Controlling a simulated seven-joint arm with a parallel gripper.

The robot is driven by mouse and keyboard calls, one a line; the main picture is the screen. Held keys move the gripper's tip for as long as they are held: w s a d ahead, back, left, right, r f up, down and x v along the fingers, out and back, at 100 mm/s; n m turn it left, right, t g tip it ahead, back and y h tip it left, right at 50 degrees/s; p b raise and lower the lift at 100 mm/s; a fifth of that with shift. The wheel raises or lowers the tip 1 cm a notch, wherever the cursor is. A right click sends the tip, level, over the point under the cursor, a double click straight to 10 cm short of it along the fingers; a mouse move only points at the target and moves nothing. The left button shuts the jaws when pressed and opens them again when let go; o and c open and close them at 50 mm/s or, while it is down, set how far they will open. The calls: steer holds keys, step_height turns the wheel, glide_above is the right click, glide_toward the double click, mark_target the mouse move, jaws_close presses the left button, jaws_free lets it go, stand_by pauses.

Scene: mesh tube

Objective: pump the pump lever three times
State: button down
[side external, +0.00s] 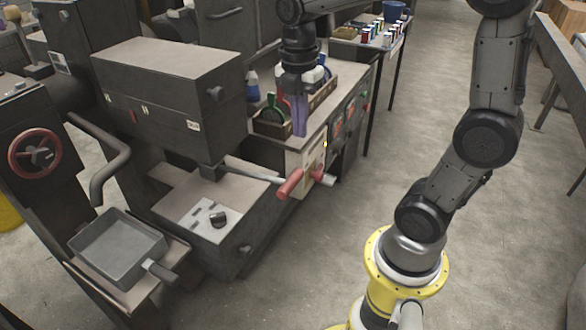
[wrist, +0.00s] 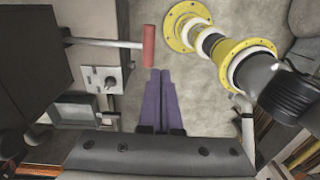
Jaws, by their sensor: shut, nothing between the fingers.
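The pump lever is a grey rod with a red grip (side external: 290,184), reaching out from the dark machine at the left. In the wrist view its red grip (wrist: 149,47) lies just ahead and slightly left of the fingertips. My gripper (side external: 299,132) points down with its purple fingers together, above the red grip and apart from it in the side view. The wrist view shows the two fingers (wrist: 161,72) side by side with nothing held.
A panel box (side external: 306,160) with another red part stands just behind the grip. A bench (side external: 312,130) with small bottles is behind my gripper. The dark machine (side external: 170,95) fills the left, with a grey tray (side external: 118,245) below.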

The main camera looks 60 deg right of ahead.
mark_target(292, 179)
steer(key=shift+w+a+r, duration=0.1)
steer(key=shift+w+r, duration=0.75)
steer(key=shift+w, duration=0.05)
step_height(292, 179, down, 14)
steer(key=shift+f, duration=0.1)
stand_by(0.3)
